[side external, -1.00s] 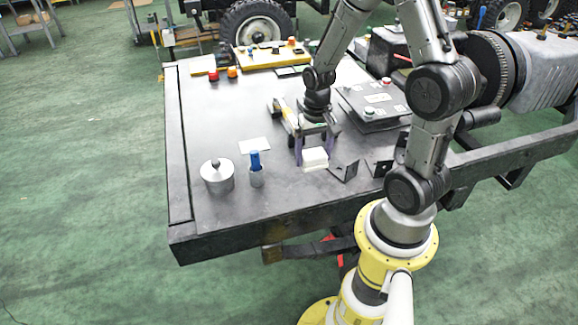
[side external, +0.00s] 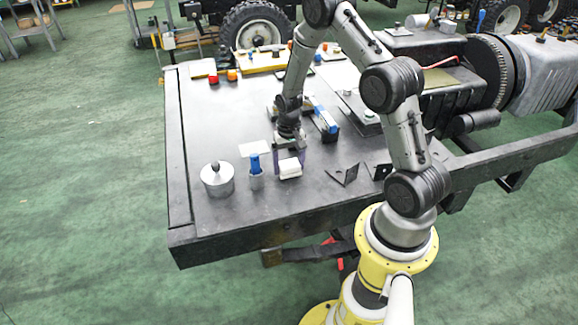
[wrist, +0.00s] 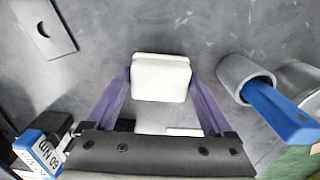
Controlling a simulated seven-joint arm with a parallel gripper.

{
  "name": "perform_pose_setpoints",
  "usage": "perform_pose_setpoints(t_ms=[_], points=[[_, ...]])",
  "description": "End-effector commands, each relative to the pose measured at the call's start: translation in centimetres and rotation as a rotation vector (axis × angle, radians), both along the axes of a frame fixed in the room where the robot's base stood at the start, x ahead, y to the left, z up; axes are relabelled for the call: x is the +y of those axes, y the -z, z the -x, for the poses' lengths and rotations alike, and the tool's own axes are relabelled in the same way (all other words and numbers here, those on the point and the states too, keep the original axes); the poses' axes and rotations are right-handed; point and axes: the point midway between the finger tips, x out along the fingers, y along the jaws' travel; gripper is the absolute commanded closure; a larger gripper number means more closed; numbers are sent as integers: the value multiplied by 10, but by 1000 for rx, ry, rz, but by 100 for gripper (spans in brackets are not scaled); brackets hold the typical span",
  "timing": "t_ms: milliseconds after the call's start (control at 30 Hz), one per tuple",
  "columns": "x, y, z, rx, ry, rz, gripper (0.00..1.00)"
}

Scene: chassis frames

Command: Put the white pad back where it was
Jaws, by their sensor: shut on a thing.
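The white pad (side external: 290,168) is a small, thick white block with rounded edges. My gripper (side external: 290,160) is shut on it, with one purple finger on each side, above the front half of the dark table (side external: 230,215). In the wrist view the white pad (wrist: 160,77) sits between the purple fingertips of my gripper (wrist: 160,85). More white shows below it between the fingers, and I cannot tell whether it is part of the pad. I also cannot tell whether the pad touches the table.
A grey cup with a blue-handled tool (side external: 255,168) stands close left, beside a lidded metal pot (side external: 217,178). A flat pale sheet (side external: 254,148) lies behind them. Black brackets (side external: 343,175) lie to the right. A blue-topped box (side external: 327,124) stands behind. The front left table is clear.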

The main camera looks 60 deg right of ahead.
Motion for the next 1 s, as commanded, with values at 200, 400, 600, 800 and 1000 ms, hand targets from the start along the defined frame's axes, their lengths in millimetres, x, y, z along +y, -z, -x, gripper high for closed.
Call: perform_pose_setpoints(t_ms=[200,400,600,800,1000], points=[[0,9,-1,-3,0,1,58],[0,10,-1,-2,0,1,58],[0,12,-1,-2,0,1,0],[0,12,-1,-2,0,1,0],[-1,-4,-1,-6,0,3,0]])
